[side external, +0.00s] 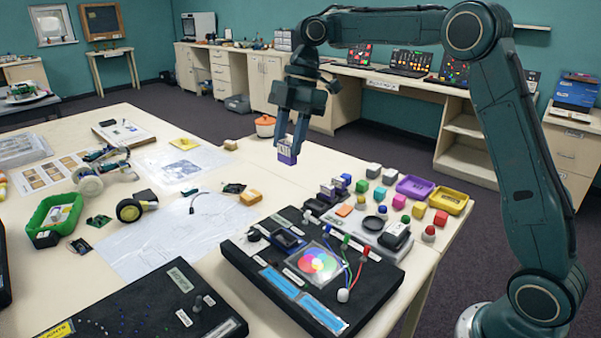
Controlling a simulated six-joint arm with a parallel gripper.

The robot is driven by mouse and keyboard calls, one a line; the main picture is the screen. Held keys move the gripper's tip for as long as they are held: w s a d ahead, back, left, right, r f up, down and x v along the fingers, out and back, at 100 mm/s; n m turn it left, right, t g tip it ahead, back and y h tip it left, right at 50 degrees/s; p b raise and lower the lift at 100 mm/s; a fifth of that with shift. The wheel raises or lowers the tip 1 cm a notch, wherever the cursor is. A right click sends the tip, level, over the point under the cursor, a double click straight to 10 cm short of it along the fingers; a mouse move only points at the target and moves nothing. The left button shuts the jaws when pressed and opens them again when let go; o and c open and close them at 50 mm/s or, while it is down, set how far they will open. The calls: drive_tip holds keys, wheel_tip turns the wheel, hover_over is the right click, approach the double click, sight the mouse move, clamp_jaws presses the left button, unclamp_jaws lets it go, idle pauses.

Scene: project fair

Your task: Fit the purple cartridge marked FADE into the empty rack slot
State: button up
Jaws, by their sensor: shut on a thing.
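My gripper (289,137) is shut on a small purple cartridge (287,157) with a pale label. The label's marking is too small to read. The cartridge hangs roughly upright in the air over the table's far side. A dark rack (316,207) with several cartridges (332,191) in it stands on the table, below and to the right of my gripper. The held cartridge is clear of the rack. Which slot is empty is too small to tell.
A black board with a colour wheel (317,263) lies in front of the rack. Coloured blocks, a purple tray (415,187) and a yellow tray (447,200) stand to the right. A green bin (56,217) and loose parts lie left. Some bare tabletop shows behind the rack.

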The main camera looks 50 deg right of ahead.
drive_tip(key=w+d+f, duration=0.3)
drive_tip(key=d+f, duration=0.7)
drive_tip(key=d, duration=0.3)
drive_tip(key=shift+f, duration=0.3)
drive_tip(key=shift+f, duration=0.1)
drive_tip(key=shift+f, duration=3.35)
drive_tip(key=shift+f, duration=0.9)
drive_tip(key=o, duration=1)
drive_tip(key=shift+o, duration=0.7)
drive_tip(key=o, duration=0.3)
